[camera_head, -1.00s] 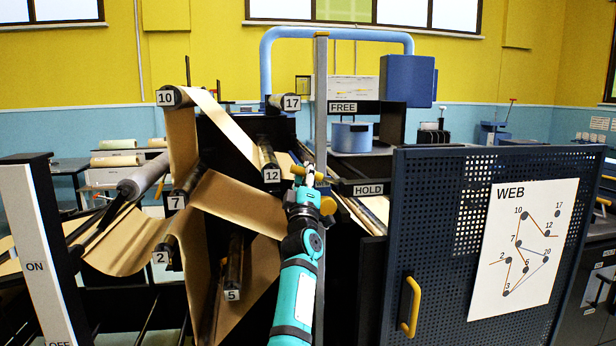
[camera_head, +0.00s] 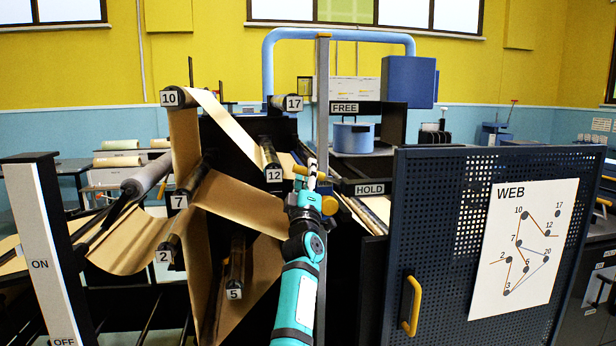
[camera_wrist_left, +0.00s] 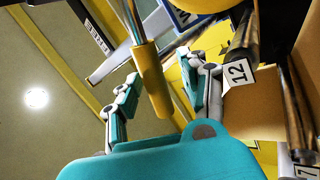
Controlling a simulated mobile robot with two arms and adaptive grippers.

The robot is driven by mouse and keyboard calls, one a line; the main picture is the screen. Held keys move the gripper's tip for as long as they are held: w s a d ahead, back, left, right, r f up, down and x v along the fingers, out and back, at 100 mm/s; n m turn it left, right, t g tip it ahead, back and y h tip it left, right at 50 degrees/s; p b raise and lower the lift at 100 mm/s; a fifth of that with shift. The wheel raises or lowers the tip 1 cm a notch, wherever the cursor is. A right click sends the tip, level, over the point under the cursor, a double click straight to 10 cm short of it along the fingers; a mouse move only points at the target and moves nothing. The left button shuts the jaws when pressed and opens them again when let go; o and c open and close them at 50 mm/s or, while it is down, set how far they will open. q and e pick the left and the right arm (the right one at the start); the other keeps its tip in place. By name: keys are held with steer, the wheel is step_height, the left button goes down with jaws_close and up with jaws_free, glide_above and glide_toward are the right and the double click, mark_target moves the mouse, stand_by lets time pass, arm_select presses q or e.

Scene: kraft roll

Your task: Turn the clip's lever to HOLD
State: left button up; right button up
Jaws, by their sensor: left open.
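The clip's lever shows a yellow grip on a metal rod in the left wrist view (camera_wrist_left: 152,80). In the head view, a small yellow end (camera_head: 300,170) shows by the fingertips, left of the grey post (camera_head: 321,105). The HOLD label (camera_head: 369,189) is just right of the gripper at nearly its height; the FREE label (camera_head: 343,108) is higher. My left gripper (camera_head: 312,176) is open, with its fingers on either side of the yellow grip (camera_wrist_left: 161,74). I cannot tell whether they touch it. My right gripper is out of view.
Brown paper web (camera_head: 235,205) runs over numbered rollers left of my arm. A dark perforated panel (camera_head: 430,240) with a yellow handle and WEB diagram (camera_head: 522,248) stands at the right. An ON/OFF post (camera_head: 38,250) stands at the far left.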

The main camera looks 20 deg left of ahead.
arm_select(q)
steer(key=v, duration=0.7)
steer(key=shift+s+f, duration=0.2)
steer(key=shift+f, duration=0.05)
steer(key=shift+d, duration=0.15)
